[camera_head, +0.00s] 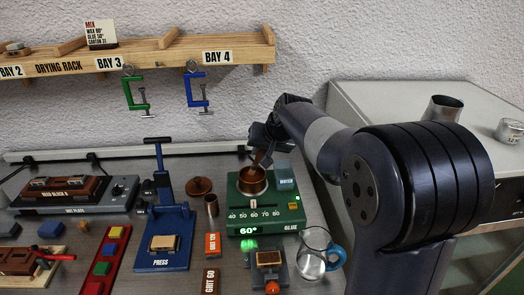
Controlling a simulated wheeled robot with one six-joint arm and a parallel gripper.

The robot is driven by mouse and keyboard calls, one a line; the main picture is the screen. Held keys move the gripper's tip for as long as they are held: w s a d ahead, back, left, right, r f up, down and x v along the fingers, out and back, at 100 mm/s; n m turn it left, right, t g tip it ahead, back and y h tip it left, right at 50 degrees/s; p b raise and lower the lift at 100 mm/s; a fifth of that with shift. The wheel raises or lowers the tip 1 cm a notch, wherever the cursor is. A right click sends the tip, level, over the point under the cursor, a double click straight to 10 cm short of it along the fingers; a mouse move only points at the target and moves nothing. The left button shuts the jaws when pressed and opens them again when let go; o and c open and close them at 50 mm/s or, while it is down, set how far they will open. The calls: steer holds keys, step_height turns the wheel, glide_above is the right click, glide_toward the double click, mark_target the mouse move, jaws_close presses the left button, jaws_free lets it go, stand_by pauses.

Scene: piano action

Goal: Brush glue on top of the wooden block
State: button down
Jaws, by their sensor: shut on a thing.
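My gripper (265,143) is above the copper glue pot (252,182), which sits on the green heater (268,218) marked GLUE and reading 60°. The gripper is shut on a thin brown brush (259,158) that points down into the pot. The brush tip is hidden inside the pot. A pale wooden block (164,243) lies on the blue press (160,258). Another small brown block (268,258) sits in a grey holder in front of the heater. I cannot tell which of these is the task's block.
A glass jug (313,256) with a blue handle stands right of the holder. Grit blocks (212,244), a copper lid (200,186) and a coloured-block tray (103,262) lie left. The hot plate (75,194) is farther left. The drying rack (140,58) with hanging clamps is on the wall.

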steer(key=shift+r+p, duration=1.8)
steer(key=shift+r, duration=0.8)
steer(key=shift+f, duration=0.1)
